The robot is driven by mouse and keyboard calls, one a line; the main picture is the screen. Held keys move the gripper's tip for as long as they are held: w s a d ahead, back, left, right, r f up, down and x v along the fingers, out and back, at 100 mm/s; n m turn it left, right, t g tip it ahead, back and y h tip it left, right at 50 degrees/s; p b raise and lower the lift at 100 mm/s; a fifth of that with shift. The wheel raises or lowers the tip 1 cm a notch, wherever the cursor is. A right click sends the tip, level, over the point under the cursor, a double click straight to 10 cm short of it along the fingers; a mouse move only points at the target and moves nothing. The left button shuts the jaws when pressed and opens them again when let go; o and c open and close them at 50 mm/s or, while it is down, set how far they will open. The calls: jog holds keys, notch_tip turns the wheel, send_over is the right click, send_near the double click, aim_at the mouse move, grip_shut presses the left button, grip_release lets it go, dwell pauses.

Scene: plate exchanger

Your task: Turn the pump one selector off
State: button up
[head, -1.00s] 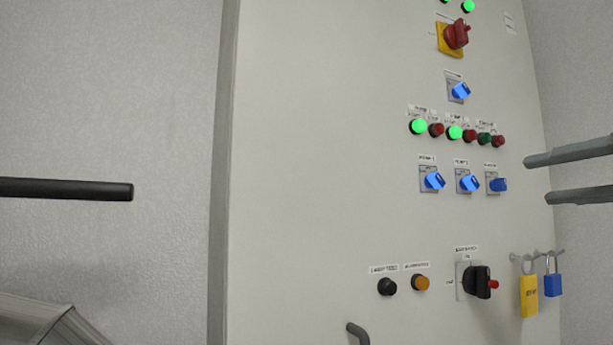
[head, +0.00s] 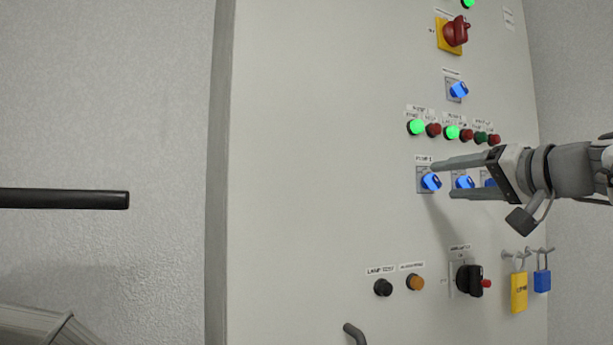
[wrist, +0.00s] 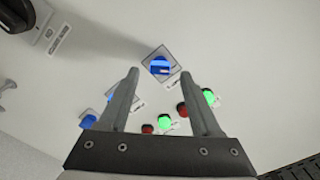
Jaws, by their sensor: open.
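The pump one selector (head: 430,181) is the leftmost blue knob in the row of three, on a square plate under a small label. In the wrist view the blue knob (wrist: 159,66) sits on the panel ahead, between the lines of my two fingers. My gripper (head: 443,180) is open and reaches in from the right, its fingertips close to this knob. In the wrist view my gripper (wrist: 160,74) has nothing between its fingers, and I cannot tell whether a tip touches the knob. The middle blue knob (head: 465,182) and the right one are partly hidden by my gripper.
Above stand green lamps (head: 417,127), red buttons, another blue knob (head: 458,90) and a red rotary switch (head: 455,31). Below are a black button (head: 383,287), an orange button (head: 415,283), a black selector (head: 469,281) and padlocks (head: 519,292). The panel's left is clear.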

aim_at(438, 181)
jog(key=shift+p+x, duration=0.3)
jog(key=shift+x, duration=1.3)
grip_shut()
